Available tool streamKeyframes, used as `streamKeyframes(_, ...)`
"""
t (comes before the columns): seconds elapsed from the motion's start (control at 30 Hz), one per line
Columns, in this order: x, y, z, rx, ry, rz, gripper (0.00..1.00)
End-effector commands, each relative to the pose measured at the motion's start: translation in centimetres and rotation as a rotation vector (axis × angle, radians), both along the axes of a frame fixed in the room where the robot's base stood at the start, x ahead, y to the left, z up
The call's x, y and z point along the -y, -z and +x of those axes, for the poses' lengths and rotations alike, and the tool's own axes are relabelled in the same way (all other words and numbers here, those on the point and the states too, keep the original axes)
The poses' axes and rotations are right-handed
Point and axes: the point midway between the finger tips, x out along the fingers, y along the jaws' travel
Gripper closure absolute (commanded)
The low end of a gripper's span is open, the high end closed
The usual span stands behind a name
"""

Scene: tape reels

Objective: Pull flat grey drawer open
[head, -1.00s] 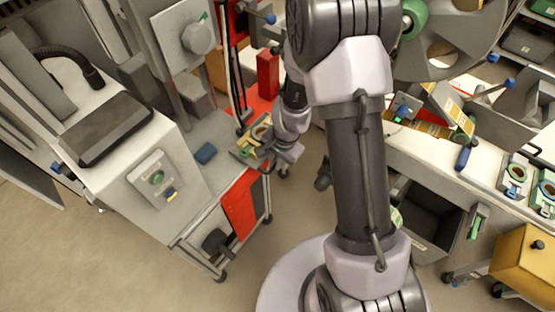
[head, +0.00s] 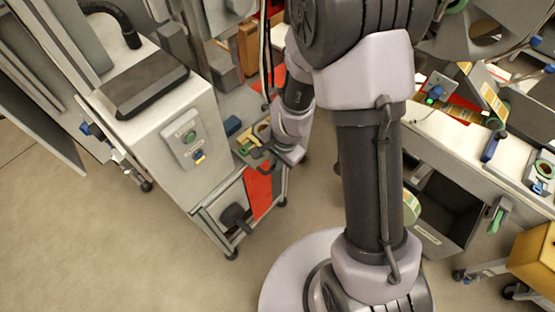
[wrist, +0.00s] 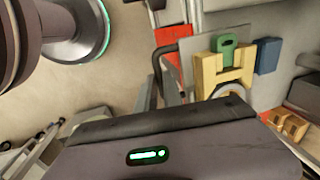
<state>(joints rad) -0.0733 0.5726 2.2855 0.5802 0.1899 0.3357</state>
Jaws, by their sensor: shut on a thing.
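My gripper (head: 272,150) is low at the front edge of a small grey cart (head: 206,212), beside the cart's red front panel (head: 260,188). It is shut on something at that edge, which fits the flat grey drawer. In the wrist view the dark gripper body with a green light fills the bottom. A yellow block (wrist: 208,68) with a green piece (wrist: 228,48) and a blue block (wrist: 268,55) lie beyond it.
A white machine (head: 150,100) with a green button (head: 190,136) stands at the left. A long bench (head: 470,150) with tape reels and an open dark bin (head: 450,205) is at the right. A yellow cabinet (head: 535,255) is at lower right. The floor in front is clear.

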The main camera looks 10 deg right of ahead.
Motion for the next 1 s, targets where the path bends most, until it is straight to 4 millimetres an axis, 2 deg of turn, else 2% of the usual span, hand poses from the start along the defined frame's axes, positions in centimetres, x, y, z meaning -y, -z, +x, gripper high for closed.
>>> streamKeyframes(0.13,0.0,0.0,0.0,-0.001,0.000,0.000,1.00)
streamKeyframes(0.17,0.0,0.0,0.0,-0.001,0.000,0.000,0.83)
streamKeyframes(0.23,0.0,0.0,0.0,-0.001,0.000,-0.001,0.70)
streamKeyframes(0.27,0.0,0.0,0.0,0.000,0.000,0.000,0.67)
streamKeyframes(0.53,0.0,0.0,0.0,0.000,0.000,0.000,0.67)
streamKeyframes(0.63,0.1,-0.9,-0.1,0.000,0.000,0.000,0.67)
streamKeyframes(0.77,0.4,-3.9,-0.4,0.002,0.000,0.000,0.67)
streamKeyframes(1.0,1.2,-11.9,-1.5,0.002,0.001,0.001,0.67)
